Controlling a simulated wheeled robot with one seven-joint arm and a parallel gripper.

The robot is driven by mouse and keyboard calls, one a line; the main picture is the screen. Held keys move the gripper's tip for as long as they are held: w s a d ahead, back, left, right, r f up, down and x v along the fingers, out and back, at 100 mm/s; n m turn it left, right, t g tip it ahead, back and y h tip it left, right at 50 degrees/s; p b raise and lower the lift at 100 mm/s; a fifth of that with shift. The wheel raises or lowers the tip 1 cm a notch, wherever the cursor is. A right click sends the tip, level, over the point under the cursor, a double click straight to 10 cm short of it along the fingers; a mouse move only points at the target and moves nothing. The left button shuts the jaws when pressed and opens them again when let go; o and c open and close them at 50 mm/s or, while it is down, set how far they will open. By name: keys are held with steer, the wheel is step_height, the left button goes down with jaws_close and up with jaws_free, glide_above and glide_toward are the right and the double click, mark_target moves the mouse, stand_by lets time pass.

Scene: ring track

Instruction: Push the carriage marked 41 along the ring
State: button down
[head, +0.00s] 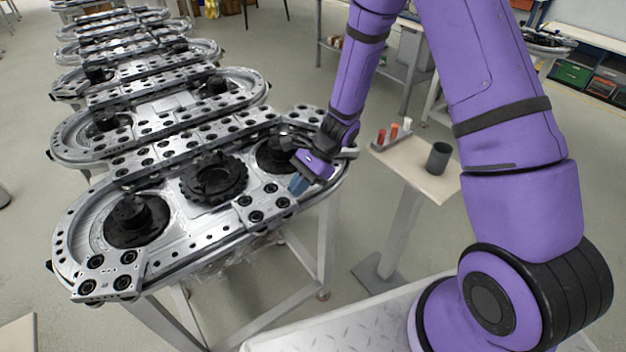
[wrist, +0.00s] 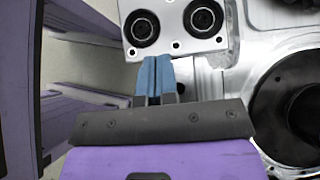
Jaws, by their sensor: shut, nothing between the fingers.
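The ring track (head: 160,262) is a silver oval on a metal stand, with several carriages on it. One silver carriage plate (head: 264,204) with black round rollers sits on the near side of the ring, beside my gripper (head: 296,186). Another carriage (head: 106,278) sits at the near left end. I cannot read the number 41 on any of them. My gripper's blue fingers are shut and empty. In the wrist view the fingertips (wrist: 155,64) are at the edge of the carriage plate (wrist: 176,38); I cannot tell whether they touch it.
Black round hubs (head: 136,217) stand inside the ring. A small side table (head: 425,180) with a dark cup (head: 438,158) and small coloured items stands to the right. More ring tracks (head: 150,125) line up behind. A tread-plate surface (head: 350,318) lies in front.

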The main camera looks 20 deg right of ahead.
mark_target(279, 200)
steer(key=a, duration=0.2)
steer(key=s+a, duration=0.1)
steer(key=a, duration=0.1)
steer(key=shift+s, duration=0.2)
steer(key=d, duration=0.2)
steer(key=w+d, duration=0.1)
steer(key=d, duration=0.1)
steer(key=shift+w, duration=0.2)
steer(key=v, duration=0.9)
steer(key=s+d+r+n+t+h, duration=0.15)
steer(key=s+r+n, duration=0.25)
steer(key=r, duration=0.5)
steer(key=s+d+r+n+t+h, duration=0.1)
steer(key=s+d+r+n+h, duration=0.2)
steer(key=r, duration=0.7)
steer(key=s+d+r+n+t+h, duration=0.2)
steer(key=s+r, duration=0.3)
steer(key=s, duration=0.3)
steer(key=s+d+r+n+t+h, duration=0.2)
steer(key=s+d+r+n, duration=0.3)
steer(key=s, duration=0.4)
steer(key=shift+r+t, duration=0.75)
steer(key=shift+r, duration=0.1)
